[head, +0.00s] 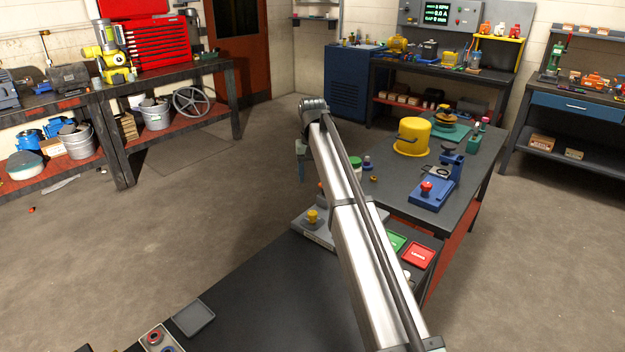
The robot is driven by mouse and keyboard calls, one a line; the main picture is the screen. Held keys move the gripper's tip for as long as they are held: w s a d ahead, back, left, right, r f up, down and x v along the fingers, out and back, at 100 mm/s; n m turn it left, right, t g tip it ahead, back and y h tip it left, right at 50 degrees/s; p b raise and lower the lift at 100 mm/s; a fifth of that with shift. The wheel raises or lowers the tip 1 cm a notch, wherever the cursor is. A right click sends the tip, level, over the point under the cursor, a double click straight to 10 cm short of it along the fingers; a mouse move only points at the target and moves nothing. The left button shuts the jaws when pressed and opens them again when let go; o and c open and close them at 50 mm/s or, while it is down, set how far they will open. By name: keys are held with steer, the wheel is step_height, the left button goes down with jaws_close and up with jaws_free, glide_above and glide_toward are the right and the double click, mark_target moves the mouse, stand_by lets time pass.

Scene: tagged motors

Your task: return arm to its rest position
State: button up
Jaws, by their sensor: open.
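My arm (345,215) reaches from the lower right up to an elbow-like joint (313,105) near the middle of the head view. My gripper (301,178) hangs down from that far end, small and dark, left of the arm. It is open, with nothing seen between its fingers, and it appears apart from the bench surfaces. The arm hides part of the bench behind it.
A dark bench (265,300) lies below, with a grey tray (193,318) at lower left. Open floor (210,210) lies left.

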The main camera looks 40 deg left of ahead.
stand_by(0.5)
